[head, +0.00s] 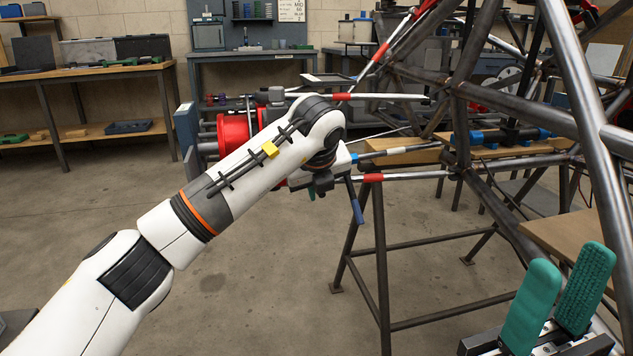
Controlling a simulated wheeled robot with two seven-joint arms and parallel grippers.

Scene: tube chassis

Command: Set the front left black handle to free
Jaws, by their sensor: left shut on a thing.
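My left arm reaches across the picture to the front left corner of the tube chassis (473,92). My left gripper (314,191) is at its end, small and mostly covered by my own wrist. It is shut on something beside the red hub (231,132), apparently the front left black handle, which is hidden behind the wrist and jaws. Whether that handle is turned cannot be seen. A dark lever with a blue end (357,211) hangs just right of the gripper. My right gripper (559,296), with green finger pads, is open and empty at the lower right.
Steel stand legs (380,260) stand below the chassis. Red-ended rods (405,176) run right from the corner. A wooden board (572,236) lies above my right gripper. Workbenches (85,75) line the back wall.

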